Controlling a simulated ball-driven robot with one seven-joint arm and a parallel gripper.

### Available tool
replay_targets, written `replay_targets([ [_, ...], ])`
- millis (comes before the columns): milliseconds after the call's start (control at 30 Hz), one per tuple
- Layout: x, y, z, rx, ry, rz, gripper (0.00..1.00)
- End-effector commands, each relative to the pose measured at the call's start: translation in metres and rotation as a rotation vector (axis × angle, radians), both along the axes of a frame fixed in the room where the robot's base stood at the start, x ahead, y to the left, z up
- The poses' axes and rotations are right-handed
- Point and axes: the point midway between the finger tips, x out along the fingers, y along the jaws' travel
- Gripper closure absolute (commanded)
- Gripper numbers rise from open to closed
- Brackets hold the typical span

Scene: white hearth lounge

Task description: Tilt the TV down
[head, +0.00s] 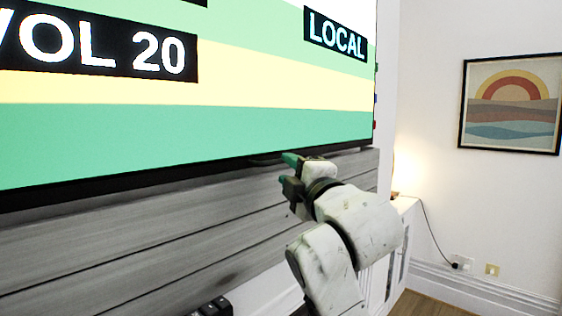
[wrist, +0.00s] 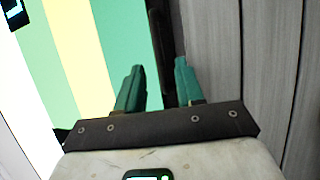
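The TV (head: 230,125) fills the upper left of the head view, its screen lit with green and yellow bands and the words "VOL 20" and "LOCAL". Its black lower edge (head: 150,183) runs above grey wooden boards. My gripper (head: 289,170) is at this lower edge, towards the TV's right end. In the wrist view the TV (wrist: 85,60) is on the left. There my gripper (wrist: 160,85) is open, its teal fingers apart, with the TV's dark edge (wrist: 158,40) showing between them. I cannot tell whether either finger touches the TV.
Grey boards (head: 130,245) lie behind and below the TV, close to my gripper. A low white cabinet (head: 400,225) stands beyond my arm. A framed picture (head: 510,103) hangs on the right wall. Open wooden floor (head: 435,303) shows at the lower right.

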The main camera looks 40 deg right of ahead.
Motion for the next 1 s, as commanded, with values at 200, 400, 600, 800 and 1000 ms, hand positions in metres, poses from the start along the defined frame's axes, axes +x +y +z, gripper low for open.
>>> replay_targets([
  [200,0.029,-0.011,0.007,0.001,0.0,0.0,0.63],
  [400,0.04,-0.015,0.008,0.001,0.0,0.0,0.63],
  [600,0.041,-0.015,0.007,0.001,-0.002,0.0,0.63],
  [800,0.041,-0.015,0.007,0.002,-0.001,0.0,0.75],
  [1000,0.041,-0.016,0.007,0.002,-0.001,0.0,0.94],
])
